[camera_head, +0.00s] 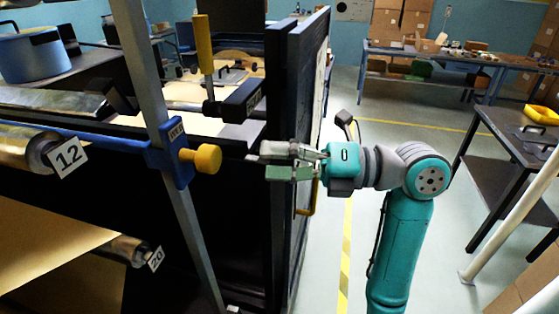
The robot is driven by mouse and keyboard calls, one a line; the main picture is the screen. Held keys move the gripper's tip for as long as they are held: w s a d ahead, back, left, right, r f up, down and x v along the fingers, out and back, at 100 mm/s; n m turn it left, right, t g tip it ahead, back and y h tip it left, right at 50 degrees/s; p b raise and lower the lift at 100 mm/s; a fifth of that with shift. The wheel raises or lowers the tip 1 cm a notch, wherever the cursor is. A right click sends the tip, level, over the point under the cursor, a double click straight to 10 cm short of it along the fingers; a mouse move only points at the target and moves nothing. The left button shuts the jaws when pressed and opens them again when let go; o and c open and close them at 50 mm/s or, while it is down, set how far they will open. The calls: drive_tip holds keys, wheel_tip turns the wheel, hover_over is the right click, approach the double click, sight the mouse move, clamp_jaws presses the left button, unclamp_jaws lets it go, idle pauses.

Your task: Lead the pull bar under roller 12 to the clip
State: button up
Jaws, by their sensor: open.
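Roller 12 (20,148) is a metal cylinder at the left, with a white "12" tag on its end. My gripper (262,163) is at mid-picture, pointing left, with its fingers apart and nothing seen between them. It is to the right of a yellow knob (207,158) on a blue bracket (172,152), with a gap between. I cannot make out the pull bar with certainty. A black block (242,100) with a label and an upright yellow handle (204,45) stands above the gripper; I cannot tell whether it is the clip.
A slanted grey post (150,85) crosses the machine front. Roller 20 (130,250) and brown paper (45,240) are lower left. A dark upright panel (290,130) stands beside my gripper. A dark table (520,135) is at right; the floor between is open.

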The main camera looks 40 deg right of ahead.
sight(217, 160)
drive_tip(key=shift+x, duration=5.15)
